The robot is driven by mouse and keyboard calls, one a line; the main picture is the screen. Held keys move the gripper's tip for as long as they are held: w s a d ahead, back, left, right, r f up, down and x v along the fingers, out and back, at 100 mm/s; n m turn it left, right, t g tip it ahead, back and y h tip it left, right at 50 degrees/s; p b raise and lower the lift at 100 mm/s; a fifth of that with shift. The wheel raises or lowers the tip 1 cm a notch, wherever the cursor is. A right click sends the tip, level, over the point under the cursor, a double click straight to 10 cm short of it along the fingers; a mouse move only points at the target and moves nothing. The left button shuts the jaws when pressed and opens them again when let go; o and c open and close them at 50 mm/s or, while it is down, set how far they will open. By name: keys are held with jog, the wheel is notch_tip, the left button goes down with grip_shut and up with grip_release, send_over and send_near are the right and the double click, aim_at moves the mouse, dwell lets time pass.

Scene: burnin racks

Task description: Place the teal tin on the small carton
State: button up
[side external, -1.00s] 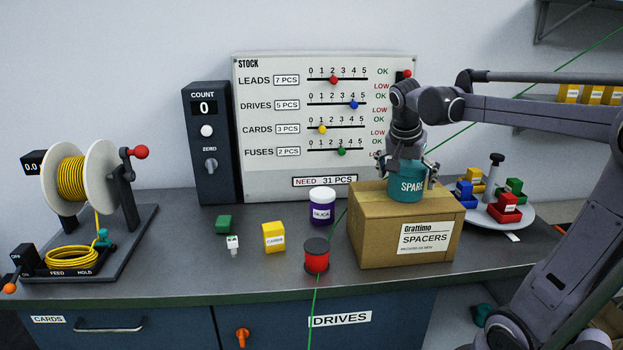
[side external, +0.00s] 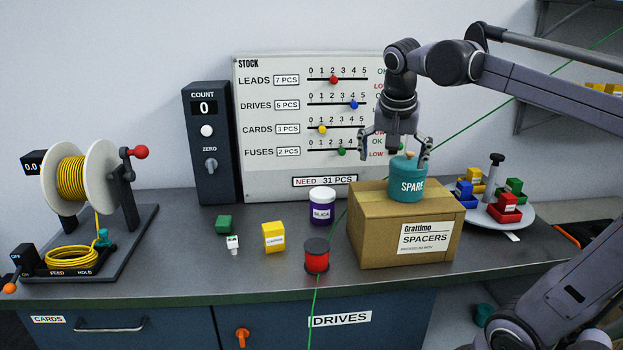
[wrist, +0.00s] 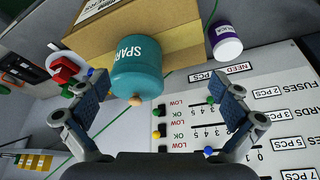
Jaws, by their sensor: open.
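The teal tin (side external: 408,180), labelled SPARE, stands upright on top of the small carton (side external: 375,220), which is labelled SPACERS. A small tan knob shows on the tin's lid. My gripper (side external: 395,150) is open above the tin, its fingers spread to either side and apart from it. In the wrist view the tin (wrist: 138,62) rests on the carton (wrist: 85,30), beyond and between the open fingertips (wrist: 165,92), with nothing held.
A purple jar (side external: 321,206) and a red spool (side external: 316,255) stand left of the carton. A round tray (side external: 525,222) with coloured blocks is to its right. The stock board (side external: 290,170) rises close behind. A green line crosses the scene diagonally.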

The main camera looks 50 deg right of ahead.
jog(key=a+f+n+t+y, duration=0.4)
jog(key=a+f+n+t, duration=0.1)
jog(key=a+f+n, duration=0.8)
jog(key=a+f, duration=0.3)
jog(key=a, duration=0.1)
jog(key=shift+s+n, duration=0.4)
